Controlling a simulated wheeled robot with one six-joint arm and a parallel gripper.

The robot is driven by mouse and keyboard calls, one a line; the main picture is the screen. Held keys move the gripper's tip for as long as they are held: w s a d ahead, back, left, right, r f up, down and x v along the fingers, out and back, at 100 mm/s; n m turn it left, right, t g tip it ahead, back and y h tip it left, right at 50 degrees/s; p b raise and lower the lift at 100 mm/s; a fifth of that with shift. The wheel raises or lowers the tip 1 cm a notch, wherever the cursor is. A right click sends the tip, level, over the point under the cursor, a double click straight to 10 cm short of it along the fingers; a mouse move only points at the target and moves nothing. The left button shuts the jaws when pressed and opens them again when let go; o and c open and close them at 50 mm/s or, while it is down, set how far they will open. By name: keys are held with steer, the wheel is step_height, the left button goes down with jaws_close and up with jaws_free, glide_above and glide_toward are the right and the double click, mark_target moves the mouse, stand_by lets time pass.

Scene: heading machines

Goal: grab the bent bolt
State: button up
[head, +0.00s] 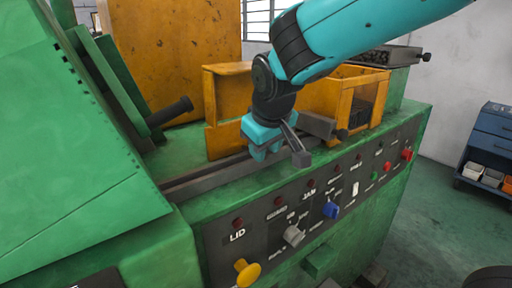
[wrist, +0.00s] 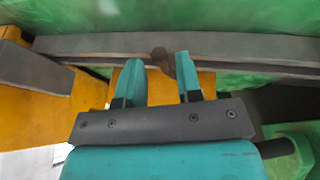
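A small dark brown bolt (wrist: 160,54) with a hexagonal head shows in the wrist view, at the grey rail of the green machine. Its short shank runs down and right from the head, and the bend is hard to make out. My gripper (wrist: 158,60) has its two teal fingers spread apart, one on each side of the bolt in the picture. The right finger partly overlaps the shank; I cannot tell whether they touch. In the head view my gripper (head: 262,152) points down over the rail channel, and the bolt cannot be made out there.
The grey rail (wrist: 100,46) runs across the wrist view. Orange guards (head: 228,95) stand behind and beside my gripper. The control panel (head: 320,195) with knobs and buttons is in front. A dark handle (head: 170,112) sticks out at the left. A blue cabinet (head: 488,140) stands far right.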

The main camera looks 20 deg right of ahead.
steer(key=shift+w+d+f, duration=0.1)
steer(key=shift+w+f, duration=0.2)
steer(key=shift+f, duration=0.3)
jaws_close()
steer(key=shift+r, duration=0.1)
